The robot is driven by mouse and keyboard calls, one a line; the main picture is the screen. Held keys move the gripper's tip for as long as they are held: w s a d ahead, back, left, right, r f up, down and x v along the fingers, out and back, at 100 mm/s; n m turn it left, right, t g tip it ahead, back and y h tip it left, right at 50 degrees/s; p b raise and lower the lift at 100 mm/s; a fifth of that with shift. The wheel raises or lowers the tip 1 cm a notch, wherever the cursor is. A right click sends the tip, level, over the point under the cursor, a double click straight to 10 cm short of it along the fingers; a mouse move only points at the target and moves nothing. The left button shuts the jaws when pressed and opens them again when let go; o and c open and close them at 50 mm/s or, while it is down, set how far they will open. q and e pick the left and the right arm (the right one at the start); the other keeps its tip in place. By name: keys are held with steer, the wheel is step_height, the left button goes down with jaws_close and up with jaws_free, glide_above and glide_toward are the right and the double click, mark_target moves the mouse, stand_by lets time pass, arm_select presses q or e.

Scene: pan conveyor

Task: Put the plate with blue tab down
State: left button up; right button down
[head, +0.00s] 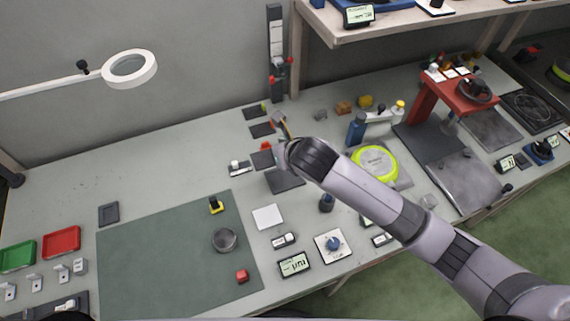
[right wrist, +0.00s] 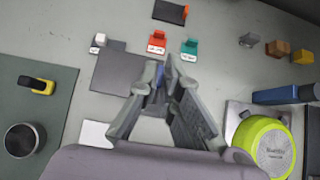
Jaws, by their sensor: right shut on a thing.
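My right gripper (head: 284,148) hangs over the rear middle of the grey bench. In the right wrist view its fingers (right wrist: 168,68) come together at the tips, with a small blue piece (right wrist: 160,74) between them. This looks like the blue tab; the rest of its plate is mostly hidden by the fingers. A dark square pad (head: 285,181) lies below and in front of the gripper, and it also shows in the right wrist view (right wrist: 112,72). My left gripper is not in view.
The bench's left rear is clear.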

step_height(320, 180, up, 6)
steer(key=d, duration=0.1)
steer(key=s+d+r+m+h+b, duration=0.1)
steer(key=s+d, duration=0.3)
steer(key=d, duration=0.6)
steer(key=s+d+r+m+h+b, duration=0.2)
steer(key=s+d+m+b, duration=0.1)
steer(key=d, duration=0.7)
steer(key=shift+s+d+m+t+h, duration=0.2)
steer(key=shift+s+m+t+h, duration=0.15)
steer(key=shift+s, duration=0.25)
